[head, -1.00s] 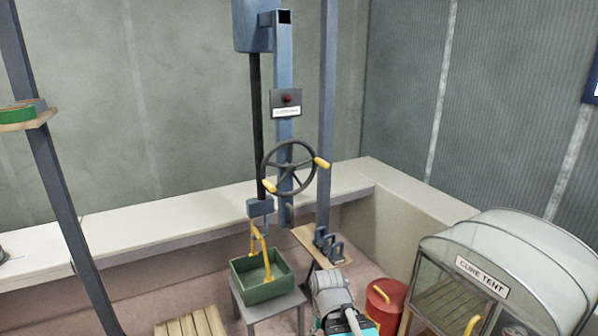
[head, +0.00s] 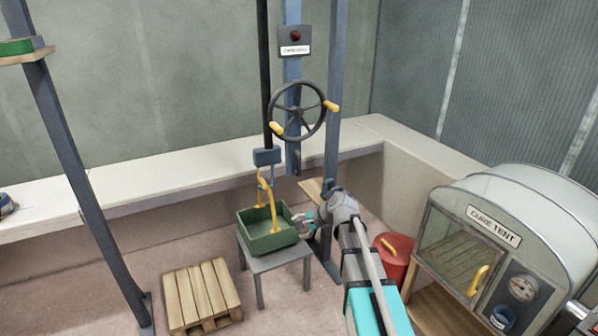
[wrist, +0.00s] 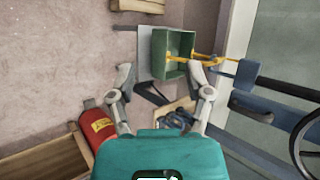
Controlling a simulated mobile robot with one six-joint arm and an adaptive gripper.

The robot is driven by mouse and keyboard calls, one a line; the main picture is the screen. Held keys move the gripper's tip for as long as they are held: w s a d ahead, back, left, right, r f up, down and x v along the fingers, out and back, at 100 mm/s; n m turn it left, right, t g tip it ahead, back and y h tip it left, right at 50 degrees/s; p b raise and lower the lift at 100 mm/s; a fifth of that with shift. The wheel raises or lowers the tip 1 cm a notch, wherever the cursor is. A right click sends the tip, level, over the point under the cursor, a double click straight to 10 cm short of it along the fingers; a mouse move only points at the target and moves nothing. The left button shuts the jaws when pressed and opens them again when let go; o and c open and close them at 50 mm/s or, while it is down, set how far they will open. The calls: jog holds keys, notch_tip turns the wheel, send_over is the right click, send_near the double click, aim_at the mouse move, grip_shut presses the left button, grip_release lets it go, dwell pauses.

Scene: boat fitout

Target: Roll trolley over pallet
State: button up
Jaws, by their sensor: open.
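The wooden pallet (head: 203,296) lies on the floor, left of the stool. No part plainly recognisable as the trolley shows now; the top of the hoist is cut off. A blue hook block (head: 267,157) hangs from a black vertical line, over the green bin (head: 266,243) with yellow handles. I cannot tell whether the hook holds a handle. The bin rests on a grey stool (head: 277,264). My gripper (head: 308,222) is just right of the bin. In the wrist view its fingers (wrist: 161,78) are spread, with nothing between them, and the bin (wrist: 158,70) is beyond.
A handwheel (head: 297,111) with yellow grips is on the blue post, below a red-button box (head: 295,40). A red canister (head: 397,262) and the cure tent (head: 510,245) stand at right. A blue-grey post (head: 75,175) stands left of the pallet.

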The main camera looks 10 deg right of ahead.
jog(key=w+d+r+m+t+y+b, duration=0.1)
jog(key=w+d+m+t+b, duration=0.1)
jog(key=w+m, duration=0.35)
jog(key=w+d+r+m+t+y+b, duration=0.1)
jog(key=w+d+m+t+b, duration=0.15)
jog(key=w, duration=0.55)
jog(key=m+t+b, duration=0.3)
jog(key=m+t, duration=0.2)
jog(key=m, duration=0.5)
send_near(299, 174)
notch_tip(299, 174, up, 4)
jog(key=s+d, duration=0.1)
jog(key=s, duration=0.2)
jog(key=shift+w+d+r+m+t+h, duration=0.25)
jog(key=shift+w+d+r+m+h, duration=0.05)
jog(key=shift+w+d+r+m, duration=0.1)
jog(key=shift+a, duration=0.1)
jog(key=x, duration=1.3)
jog(key=shift+w+a+f, duration=0.1)
jog(key=shift+w+a, duration=0.1)
jog(key=shift+w, duration=0.15)
jog(key=shift+c, duration=0.3)
grip_shut()
